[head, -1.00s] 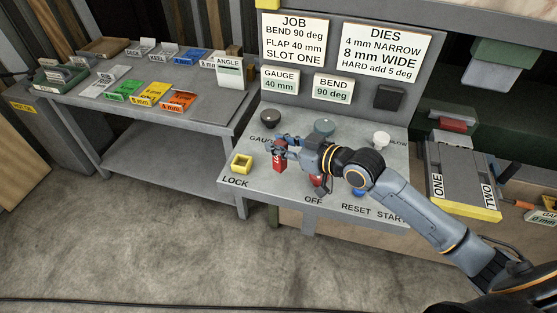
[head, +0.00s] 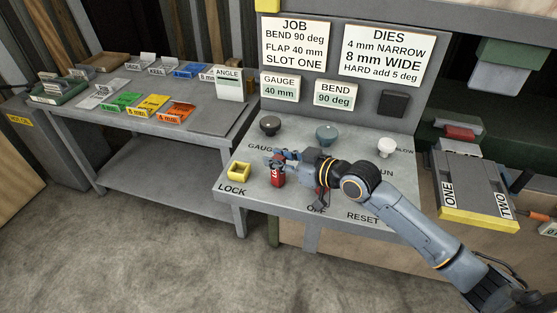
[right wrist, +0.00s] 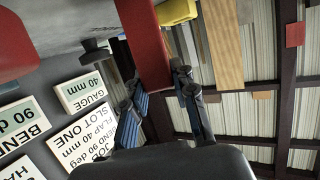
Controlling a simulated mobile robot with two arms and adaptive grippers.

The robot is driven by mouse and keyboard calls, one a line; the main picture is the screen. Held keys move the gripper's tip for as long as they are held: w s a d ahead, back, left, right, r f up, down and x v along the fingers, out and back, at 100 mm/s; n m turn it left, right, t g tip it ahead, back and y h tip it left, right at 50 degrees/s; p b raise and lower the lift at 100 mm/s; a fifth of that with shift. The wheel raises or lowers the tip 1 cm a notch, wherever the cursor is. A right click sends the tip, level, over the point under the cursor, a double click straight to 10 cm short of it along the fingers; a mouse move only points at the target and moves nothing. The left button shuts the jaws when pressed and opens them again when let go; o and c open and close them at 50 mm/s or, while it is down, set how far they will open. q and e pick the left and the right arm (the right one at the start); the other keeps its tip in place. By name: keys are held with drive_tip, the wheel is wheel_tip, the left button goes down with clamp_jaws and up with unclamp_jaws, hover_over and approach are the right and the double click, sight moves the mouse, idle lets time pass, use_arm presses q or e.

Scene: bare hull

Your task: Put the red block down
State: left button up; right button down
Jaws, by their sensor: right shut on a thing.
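In the right wrist view the red block (right wrist: 147,45) shows between the blue-padded fingers. I cannot tell whether its underside touches the console. My left gripper is not in view.
The grey console (head: 254,193) carries a black knob (head: 270,125), a blue-grey knob (head: 327,134) and a white knob (head: 386,146) behind my gripper. A side table (head: 160,88) holds coloured plates.

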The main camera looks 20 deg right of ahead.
drive_tip(key=shift+f, duration=0.15)
drive_tip(key=c, duration=1.1)
unclamp_jaws()
drive_tip(key=shift+o, duration=0.2)
drive_tip(key=shift+r, duration=0.25)
drive_tip(key=shift+s+d+f, duration=0.1)
drive_tip(key=shift+s+d, duration=0.15)
drive_tip(key=shift+s, duration=0.05)
drive_tip(key=b+v, duration=0.3)
drive_tip(key=v, duration=0.8)
drive_tip(key=shift+s, duration=0.1)
